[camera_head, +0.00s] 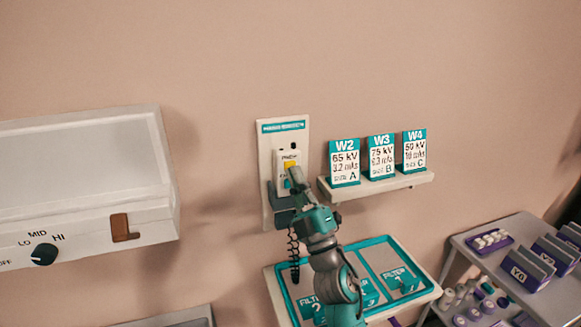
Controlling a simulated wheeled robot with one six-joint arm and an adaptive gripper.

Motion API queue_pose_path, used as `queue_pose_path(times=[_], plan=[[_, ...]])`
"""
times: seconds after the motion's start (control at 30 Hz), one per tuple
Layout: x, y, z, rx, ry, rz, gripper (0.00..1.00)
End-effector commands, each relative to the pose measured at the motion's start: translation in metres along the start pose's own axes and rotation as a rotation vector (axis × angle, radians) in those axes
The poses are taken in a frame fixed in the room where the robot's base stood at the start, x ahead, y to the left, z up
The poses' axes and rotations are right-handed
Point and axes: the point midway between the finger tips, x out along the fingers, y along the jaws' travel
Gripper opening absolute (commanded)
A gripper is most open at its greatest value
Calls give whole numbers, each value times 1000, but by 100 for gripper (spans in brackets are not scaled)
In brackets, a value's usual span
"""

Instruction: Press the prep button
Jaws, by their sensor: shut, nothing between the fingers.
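The prep button (289,165) is a small yellow piece under a dark label that seems to read PREP, on a pale hand switch (281,186) mounted on a wall plate (265,160). A teal button shows partly below it. My gripper (295,174) is shut and empty, its tips in front of the switch at the lower edge of the yellow button. I cannot tell whether the tips touch it. My gripper and arm hide part of the switch's right and lower side.
A small shelf (400,186) with cards W2, W3 and W4 stands right of the plate. A tray (268,287) with filters lies below, behind my arm. A pale box with a dial (44,254) is at left. A cart (500,227) with small items is at right.

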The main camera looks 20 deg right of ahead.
Motion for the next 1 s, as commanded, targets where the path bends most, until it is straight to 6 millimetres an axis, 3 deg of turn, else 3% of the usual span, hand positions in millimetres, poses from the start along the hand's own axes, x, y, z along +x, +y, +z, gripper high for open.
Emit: queue_pose_path(times=[0.37, 1.0], plan=[[-2, 1, -1, -1, 0, 0, 0], [-35, 26, -25, 0, 0, 0, 0]])
